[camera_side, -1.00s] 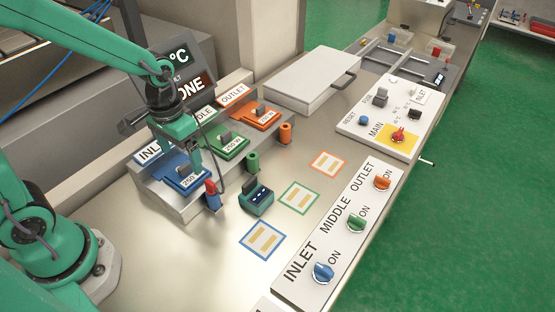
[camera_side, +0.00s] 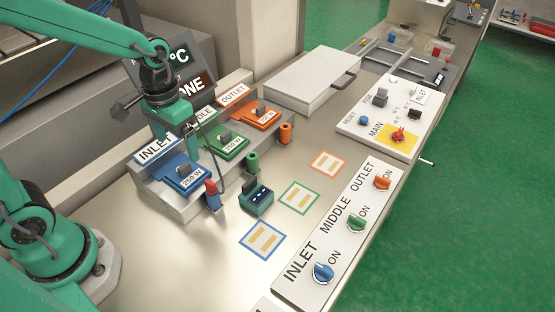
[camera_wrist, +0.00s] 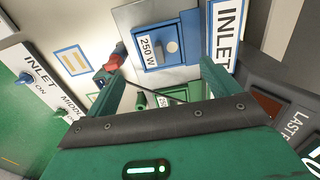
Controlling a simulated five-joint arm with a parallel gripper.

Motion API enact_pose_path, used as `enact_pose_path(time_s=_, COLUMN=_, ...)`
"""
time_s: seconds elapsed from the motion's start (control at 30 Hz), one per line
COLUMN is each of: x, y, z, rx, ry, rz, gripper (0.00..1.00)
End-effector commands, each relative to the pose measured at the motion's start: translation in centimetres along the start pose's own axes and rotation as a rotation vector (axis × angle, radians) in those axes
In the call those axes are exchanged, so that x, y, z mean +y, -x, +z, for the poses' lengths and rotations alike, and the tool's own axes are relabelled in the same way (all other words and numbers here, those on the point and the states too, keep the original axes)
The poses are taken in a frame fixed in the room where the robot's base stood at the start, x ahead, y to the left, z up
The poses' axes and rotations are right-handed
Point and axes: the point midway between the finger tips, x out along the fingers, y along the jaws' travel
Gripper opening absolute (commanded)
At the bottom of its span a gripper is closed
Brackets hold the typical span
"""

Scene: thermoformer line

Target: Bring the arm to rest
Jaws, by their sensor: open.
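My gripper (camera_side: 176,138) is open and empty, raised above the stepped metal stand near the INLET label (camera_side: 157,150). In the wrist view its two green fingers (camera_wrist: 163,72) stand apart with nothing held between them. The blue 250 W block (camera_side: 183,178) sits on the stand below and in front of the gripper, and it also shows in the wrist view (camera_wrist: 158,45). The gripper looks clear of it.
Green (camera_side: 226,146) and orange (camera_side: 256,117) blocks sit further along the stand. A red and blue plug (camera_side: 211,193) and a small dark-faced device (camera_side: 257,198) stand in front. The switch panel (camera_side: 309,274) lies at right. A display (camera_side: 181,65) stands behind my arm.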

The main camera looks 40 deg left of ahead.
Motion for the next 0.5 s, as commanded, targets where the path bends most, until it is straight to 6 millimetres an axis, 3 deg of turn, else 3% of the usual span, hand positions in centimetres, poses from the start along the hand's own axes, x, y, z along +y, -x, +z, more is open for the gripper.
enact_pose_path(time_s=0.27, x=-0.2, y=1.6, z=0.5, rx=0.052, ry=0.000, rz=0.003, gripper=0.89)
enact_pose_path(time_s=0.5, x=-0.8, y=4.5, z=1.9, rx=0.161, ry=0.001, rz=0.007, gripper=0.89)
